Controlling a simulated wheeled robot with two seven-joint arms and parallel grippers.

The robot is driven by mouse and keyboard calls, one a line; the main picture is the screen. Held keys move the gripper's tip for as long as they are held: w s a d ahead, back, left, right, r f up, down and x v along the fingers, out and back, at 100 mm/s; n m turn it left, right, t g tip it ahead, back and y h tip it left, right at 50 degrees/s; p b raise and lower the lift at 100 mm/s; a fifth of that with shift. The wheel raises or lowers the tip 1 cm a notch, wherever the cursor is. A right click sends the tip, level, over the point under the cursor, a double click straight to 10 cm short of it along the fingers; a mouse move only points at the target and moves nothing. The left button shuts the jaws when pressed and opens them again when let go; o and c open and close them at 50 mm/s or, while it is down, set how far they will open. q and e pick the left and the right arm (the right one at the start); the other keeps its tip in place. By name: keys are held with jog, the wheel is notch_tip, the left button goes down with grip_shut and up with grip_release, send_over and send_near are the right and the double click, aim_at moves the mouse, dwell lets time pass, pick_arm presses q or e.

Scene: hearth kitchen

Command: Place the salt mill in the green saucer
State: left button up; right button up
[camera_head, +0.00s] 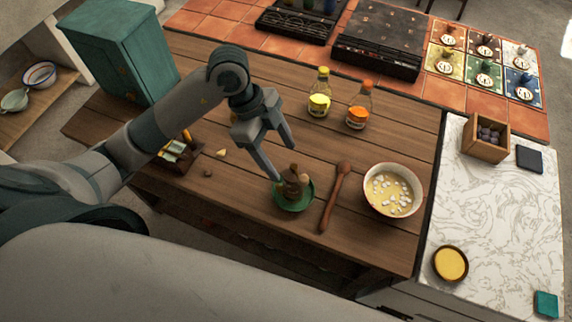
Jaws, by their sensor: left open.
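The green saucer (280,205) lies on the wooden table near its front edge. A brown wooden object that looks like the salt mill (293,184) is in the saucer and appears upright. Its exact shape is hard to tell at this size. My left gripper (285,163) is open and empty, with its fingers pointing down toward the saucer. One fingertip is close to the mill's left side in the picture; I cannot tell whether it touches. My right gripper is not in view.
A wooden spoon (334,198) lies just right of the saucer, beside a bowl (393,190) with pale contents. Two bottles, yellow (319,94) and orange (359,107), stand behind. A small box (180,153) is at left. The table between the bottles and saucer is clear.

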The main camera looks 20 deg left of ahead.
pick_arm(q)
jog(key=shift+v, duration=0.85)
